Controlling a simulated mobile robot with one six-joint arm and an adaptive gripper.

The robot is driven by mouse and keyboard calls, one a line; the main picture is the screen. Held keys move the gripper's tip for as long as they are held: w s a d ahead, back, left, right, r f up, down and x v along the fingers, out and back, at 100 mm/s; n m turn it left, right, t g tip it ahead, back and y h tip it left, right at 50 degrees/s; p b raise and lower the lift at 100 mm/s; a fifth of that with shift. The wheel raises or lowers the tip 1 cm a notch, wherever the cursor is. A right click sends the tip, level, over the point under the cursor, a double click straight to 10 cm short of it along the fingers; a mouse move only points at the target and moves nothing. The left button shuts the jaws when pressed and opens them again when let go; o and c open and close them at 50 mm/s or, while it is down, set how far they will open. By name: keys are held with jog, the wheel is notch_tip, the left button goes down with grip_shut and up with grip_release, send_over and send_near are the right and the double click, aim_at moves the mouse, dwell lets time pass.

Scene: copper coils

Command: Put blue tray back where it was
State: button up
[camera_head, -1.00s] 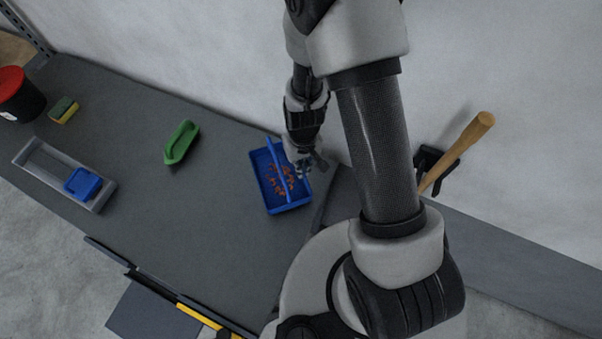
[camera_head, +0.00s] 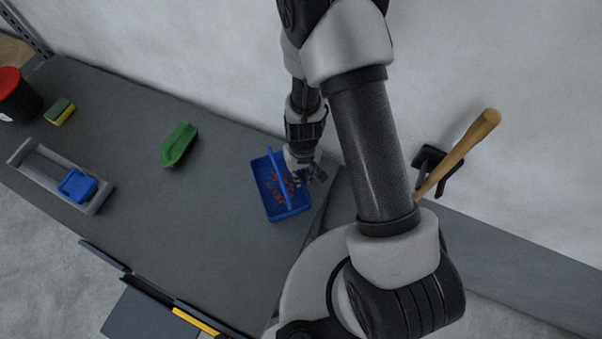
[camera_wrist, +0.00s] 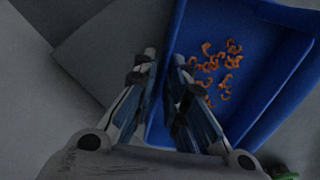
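The blue tray (camera_head: 274,207) stands near the right end of the grey table in the head view, with a raised blue bar along its length and copper coils (camera_head: 275,183) inside. In the wrist view the tray (camera_wrist: 262,112) fills the right side, with loose orange-copper coils (camera_wrist: 215,65) on its floor. My gripper (camera_head: 309,174) is at the tray's right wall. In the wrist view my gripper (camera_wrist: 165,62) has its fingers close together on both sides of the tray's near wall. Whether the tray touches the table is not clear.
A grey holder (camera_head: 36,171) with a small blue box (camera_head: 77,186) lies at the left. A green container (camera_head: 180,145), a sponge (camera_head: 60,111) and a red-lidded black bin (camera_head: 17,95) stand on the table (camera_head: 190,220). A wooden-handled hammer (camera_head: 460,150) hangs on the wall.

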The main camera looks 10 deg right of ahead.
jog(key=shift+o, duration=1.1)
jog(key=s+d+r+t+p, duration=0.1)
jog(key=s+r+p, duration=0.1)
jog(key=r, duration=1.4)
jog(key=s+d+r+t+p, duration=0.1)
jog(key=r+p, duration=0.1)
jog(key=r, duration=1.4)
jog(key=s+d+r+m+t, duration=0.1)
jog(key=s+d+r+t, duration=0.1)
jog(key=s+r, duration=0.7)
jog(key=shift+s+d+r+t, duration=0.3)
jog(key=shift+s, duration=0.9)
notch_tip(320, 180, down, 8)
jog(key=b, duration=0.8)
